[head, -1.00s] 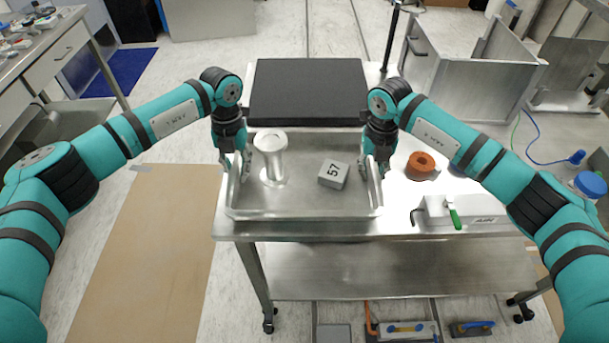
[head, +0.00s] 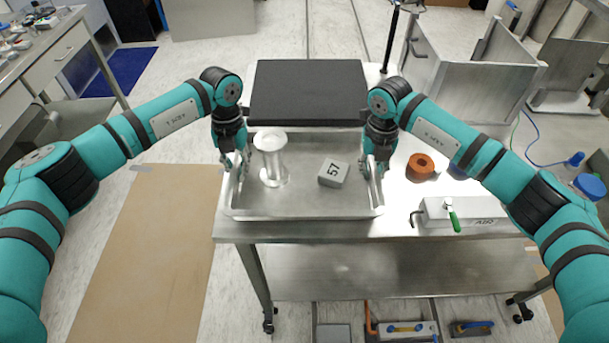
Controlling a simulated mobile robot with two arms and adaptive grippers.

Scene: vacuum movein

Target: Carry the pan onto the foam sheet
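The pan (head: 300,213) is a shallow metal tray on the steel table, level and in front of the foam sheet. It holds a metal spool (head: 272,160) standing upright at left and a grey block marked 57 (head: 333,174) at right. The foam sheet (head: 307,92) is a thick black slab lying flat behind the pan, its top bare. My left gripper (head: 236,166) points down at the pan's left wall. My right gripper (head: 374,168) points down at its right wall. The fingers are too small to show whether they are closed on the rim.
Right of the pan on the table (head: 398,222) are a copper-coloured ring (head: 420,166) and a grey box with a green lever (head: 462,211). A thin dark post (head: 390,38) rises behind the foam. The lower shelf (head: 390,271) is bare.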

